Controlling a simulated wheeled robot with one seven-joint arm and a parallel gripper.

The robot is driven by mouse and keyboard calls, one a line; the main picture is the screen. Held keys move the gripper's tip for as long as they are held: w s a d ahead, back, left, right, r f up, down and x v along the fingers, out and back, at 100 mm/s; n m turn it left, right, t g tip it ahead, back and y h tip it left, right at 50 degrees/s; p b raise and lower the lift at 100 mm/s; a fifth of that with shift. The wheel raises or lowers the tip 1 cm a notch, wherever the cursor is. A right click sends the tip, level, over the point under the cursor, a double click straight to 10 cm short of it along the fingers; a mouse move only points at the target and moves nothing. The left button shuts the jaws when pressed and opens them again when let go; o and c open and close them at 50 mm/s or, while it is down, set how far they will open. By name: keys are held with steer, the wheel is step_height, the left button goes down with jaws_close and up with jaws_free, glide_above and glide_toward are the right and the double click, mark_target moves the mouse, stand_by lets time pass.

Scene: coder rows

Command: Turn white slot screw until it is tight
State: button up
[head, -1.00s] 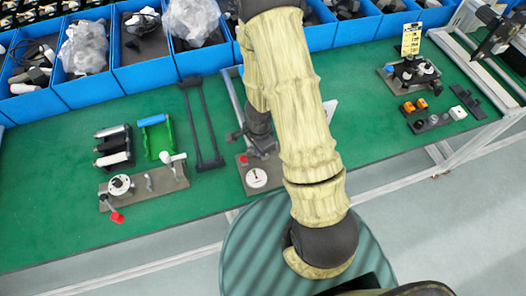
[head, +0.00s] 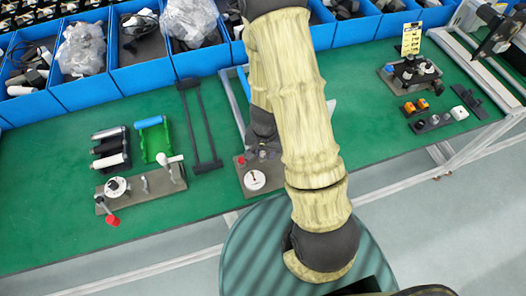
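A white round disc with a short dark red mark (head: 255,180) sits on a grey-brown plate (head: 244,192) near the front edge of the green bench. It looks like the white slot screw, but its slot is too small to make out. My arm crosses the middle of the head view and folds down behind its own upper links. The dark wrist end of my gripper (head: 263,140) is just behind the disc, over the plate's back part. Its fingertips are largely hidden or too small to read, and I cannot tell whether they touch anything.
Left on the bench are a plate with a white dial (head: 116,187) and red knob, a green frame (head: 156,138), dark-and-white cylinders (head: 110,147) and a black bar frame (head: 198,125). Blue bins (head: 86,88) line the back. A fixture (head: 412,73) stands right.

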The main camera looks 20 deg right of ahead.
steer(key=n, duration=0.3)
steer(key=shift+w+d+n, duration=0.1)
steer(key=shift+d+n, duration=0.05)
steer(key=shift+n, duration=0.25)
steer(key=n, duration=0.4)
steer(key=shift+w+d+n, duration=0.15)
steer(key=shift+n, duration=0.25)
steer(key=shift+a, duration=0.5)
jaws_close()
steer(key=shift+c, duration=1.5)
jaws_free()
steer(key=shift+m, duration=0.5)
steer(key=o, duration=0.3)
